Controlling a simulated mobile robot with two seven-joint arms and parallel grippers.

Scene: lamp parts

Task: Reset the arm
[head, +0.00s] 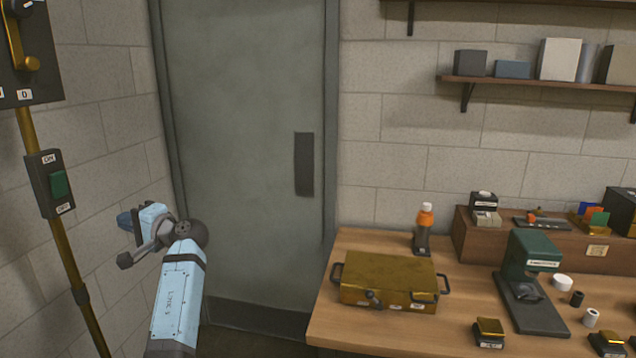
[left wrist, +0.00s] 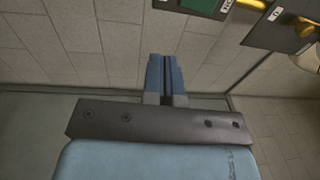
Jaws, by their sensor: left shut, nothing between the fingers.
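My left arm reaches up from the bottom left of the head view, a light blue link with grey joints. My left gripper (head: 125,221) is at its far end, to the left of the grey door (head: 250,130) and in the air in front of the block wall. In the left wrist view the two blue fingers (left wrist: 166,76) lie side by side, shut, with nothing held between them. My right gripper is in neither view.
An ON/OFF switch box (head: 50,184) and a lever box (head: 28,60) hang on a brass pipe at the left. A wooden table (head: 335,322) at the right holds a brass case (head: 388,283), a green press (head: 530,255) and small parts. Space before the door looks clear.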

